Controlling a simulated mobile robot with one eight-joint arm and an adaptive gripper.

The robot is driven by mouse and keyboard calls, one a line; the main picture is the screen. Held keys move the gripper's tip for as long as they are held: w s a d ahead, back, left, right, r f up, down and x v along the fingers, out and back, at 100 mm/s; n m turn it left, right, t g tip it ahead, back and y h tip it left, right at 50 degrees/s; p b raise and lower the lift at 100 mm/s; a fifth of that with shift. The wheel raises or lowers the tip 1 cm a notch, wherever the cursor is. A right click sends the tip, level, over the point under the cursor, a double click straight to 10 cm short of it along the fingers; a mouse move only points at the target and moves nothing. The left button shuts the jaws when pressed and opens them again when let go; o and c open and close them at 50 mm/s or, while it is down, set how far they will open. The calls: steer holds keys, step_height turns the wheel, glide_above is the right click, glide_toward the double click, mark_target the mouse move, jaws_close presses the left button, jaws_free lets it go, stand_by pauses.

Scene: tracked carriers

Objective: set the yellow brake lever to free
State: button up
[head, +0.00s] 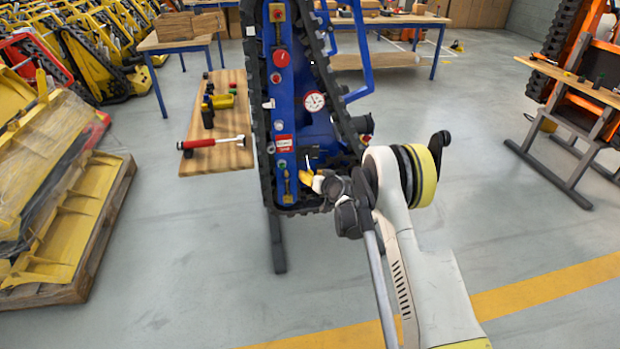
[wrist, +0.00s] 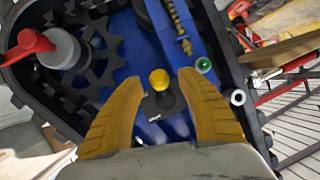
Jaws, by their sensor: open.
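The yellow brake lever shows in the wrist view as a round yellow knob (wrist: 159,79) over a black base (wrist: 166,102) on the blue carrier side. A small black label beside it is too small to read. My gripper (wrist: 158,92) is open, with one ochre finger on each side of the knob; I see gaps on both sides and no clear contact. In the head view my gripper (head: 309,178) is at the lower end of the blue carrier (head: 310,125). I cannot make out the lever clearly there.
Close by are a green button (wrist: 203,65), a brass spindle (wrist: 180,22), and a red-handled grey fitting (wrist: 57,47). Black track (head: 262,110) edges the carrier. A wooden side table (head: 232,150) with tools stands left. Open floor (head: 480,190) lies to the right.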

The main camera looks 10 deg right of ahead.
steer(key=shift+x, duration=0.8)
jaws_close()
steer(key=shift+r, duration=0.15)
